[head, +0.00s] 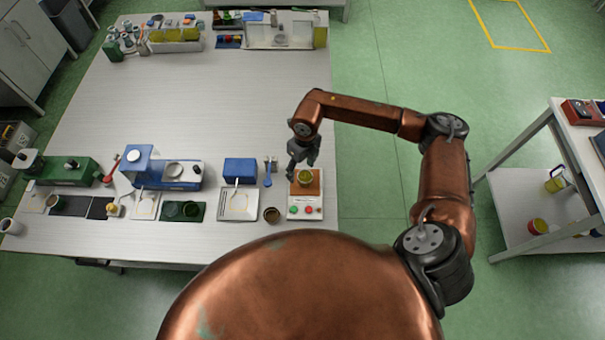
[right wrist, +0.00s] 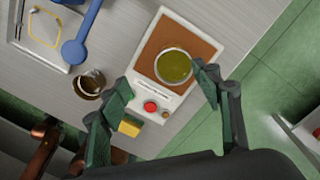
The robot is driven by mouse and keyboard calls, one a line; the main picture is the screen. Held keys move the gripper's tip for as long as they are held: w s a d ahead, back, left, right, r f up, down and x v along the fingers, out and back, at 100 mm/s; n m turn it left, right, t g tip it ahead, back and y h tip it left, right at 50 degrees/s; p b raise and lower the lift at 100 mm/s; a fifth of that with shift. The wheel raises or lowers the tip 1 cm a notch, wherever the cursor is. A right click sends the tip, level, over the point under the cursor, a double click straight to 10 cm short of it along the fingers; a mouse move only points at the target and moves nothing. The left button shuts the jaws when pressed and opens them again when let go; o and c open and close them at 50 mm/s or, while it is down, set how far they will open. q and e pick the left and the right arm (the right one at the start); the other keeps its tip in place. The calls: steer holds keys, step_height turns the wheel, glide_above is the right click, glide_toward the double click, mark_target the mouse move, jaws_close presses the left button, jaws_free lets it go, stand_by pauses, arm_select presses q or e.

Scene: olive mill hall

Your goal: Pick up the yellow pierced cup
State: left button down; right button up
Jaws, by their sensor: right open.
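A round, yellow-olive cup (head: 305,177) stands on the brown top of a small white device with buttons (head: 305,212), near the table's right edge. In the right wrist view the cup (right wrist: 173,67) shows from above, with a pale rim and a yellow-olive inside; I cannot make out holes in it. My right gripper (head: 302,163) is open and empty, just behind and above the cup in the head view. In the right wrist view its green fingers (right wrist: 163,82) are spread, the right fingertip close to the cup's rim in the picture. Contact is not clear. My left gripper is not in view.
A small brown cup (head: 271,215) and a blue spoon-like tool (head: 268,175) are left of the device. A white tray (head: 238,213) and blue box (head: 240,168) lie further left. The table's middle is clear. A shelf cart (head: 525,205) stands at right.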

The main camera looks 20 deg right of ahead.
mark_target(305, 181)
steer(key=shift+w+d+f+h, duration=0.15)
steer(key=shift+d+h, duration=0.05)
steer(key=shift+d, duration=0.35)
steer(key=shift+w+d+f+h, duration=0.1)
steer(key=shift+w+d+h, duration=0.1)
steer(key=shift+d, duration=0.35)
steer(key=shift+s+a+f+p, duration=0.1)
steer(key=shift+f+p, duration=0.05)
steer(key=shift+f, duration=1)
steer(key=shift+s+a+f+p, duration=0.1)
steer(key=shift+s+f+p, duration=0.05)
steer(key=shift+f, duration=1.05)
steer(key=shift+s+a+f+p, duration=0.1)
steer(key=shift+f+p, duration=0.05)
steer(key=shift+f, duration=1)
steer(key=shift+c, duration=0.6)
steer(key=c, duration=1.3)
steer(key=shift+r, duration=0.1)
steer(key=shift+c, duration=0.2)
